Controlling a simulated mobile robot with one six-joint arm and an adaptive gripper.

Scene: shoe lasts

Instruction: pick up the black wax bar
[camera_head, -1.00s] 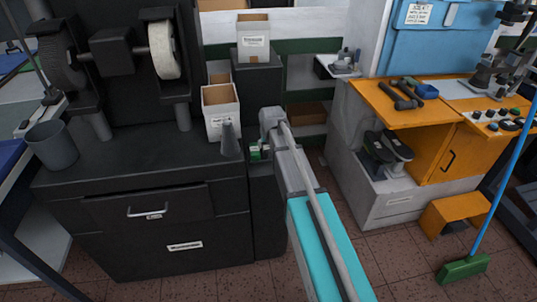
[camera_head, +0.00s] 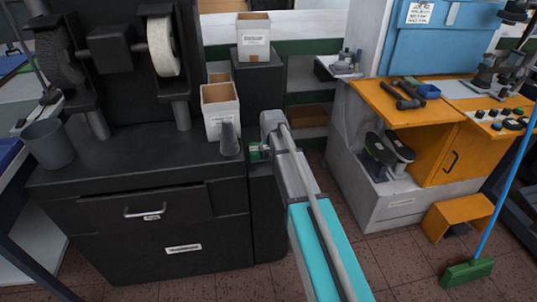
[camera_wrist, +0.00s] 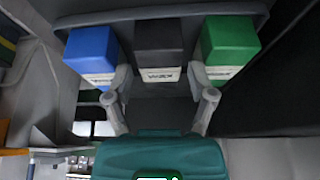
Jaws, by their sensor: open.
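The black wax bar (camera_wrist: 158,42) is in the upper middle of the wrist view, with a white label on its near end. It sits between a blue bar (camera_wrist: 92,52) on the left and a green bar (camera_wrist: 230,45) on the right, all in a dark grey holder (camera_wrist: 185,10). My gripper (camera_wrist: 159,82) is open, its fingertips on either side of the black bar's labelled end. I cannot tell whether they touch it. In the head view my arm hides the gripper and black bar; a small green piece (camera_head: 254,152) shows beside the arm.
The black cabinet (camera_head: 150,215) with grinding wheels (camera_head: 163,47) stands left of my arm. An orange-topped bench (camera_head: 395,105) is at right, and a broom (camera_head: 465,270) stands on the tiled floor.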

